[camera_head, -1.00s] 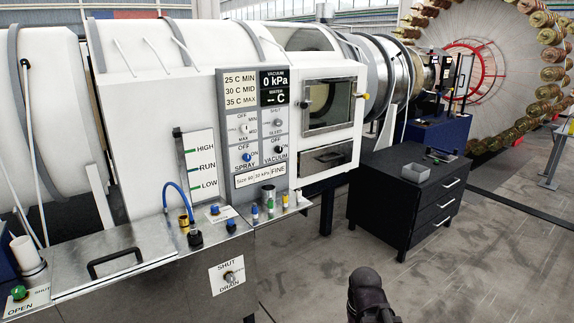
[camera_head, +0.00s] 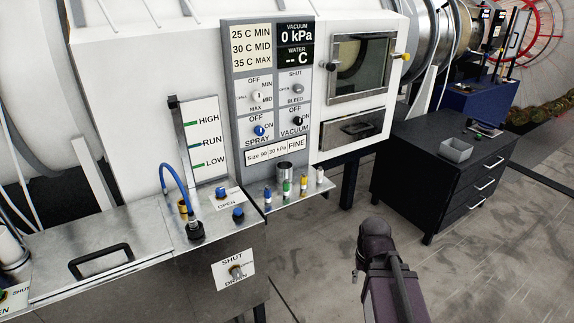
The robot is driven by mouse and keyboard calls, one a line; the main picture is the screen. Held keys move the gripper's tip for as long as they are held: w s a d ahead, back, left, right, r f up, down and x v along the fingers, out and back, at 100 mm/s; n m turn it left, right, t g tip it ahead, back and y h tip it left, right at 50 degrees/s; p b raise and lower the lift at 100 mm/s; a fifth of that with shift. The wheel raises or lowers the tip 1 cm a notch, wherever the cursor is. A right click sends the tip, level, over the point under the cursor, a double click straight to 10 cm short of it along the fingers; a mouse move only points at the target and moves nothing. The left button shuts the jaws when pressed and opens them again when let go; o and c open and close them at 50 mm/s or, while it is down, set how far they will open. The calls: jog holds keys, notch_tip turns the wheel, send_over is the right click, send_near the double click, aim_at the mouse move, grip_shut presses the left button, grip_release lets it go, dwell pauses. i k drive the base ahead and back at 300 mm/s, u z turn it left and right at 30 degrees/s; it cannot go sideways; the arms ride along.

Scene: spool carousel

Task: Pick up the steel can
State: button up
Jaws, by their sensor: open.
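The steel can (camera_head: 285,172) is a small, upright grey metal cylinder. It stands at the back of a narrow metal shelf (camera_head: 262,200), below the control panel. Several small bottles with blue, green, yellow and white colours stand in front of it and to its right. Part of my dark arm shows at the bottom, right of centre, well apart from the can. I see no gripper fingers.
A control panel (camera_head: 270,90) with knobs rises behind the shelf. A blue hose (camera_head: 173,170) and a lidded metal tank (camera_head: 90,255) are on the left. A black drawer cabinet (camera_head: 420,170) with a grey tray (camera_head: 456,150) stands right. Floor between is clear.

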aim_at(284, 172)
jog(key=u, duration=0.05)
jog(key=i, duration=1.25)
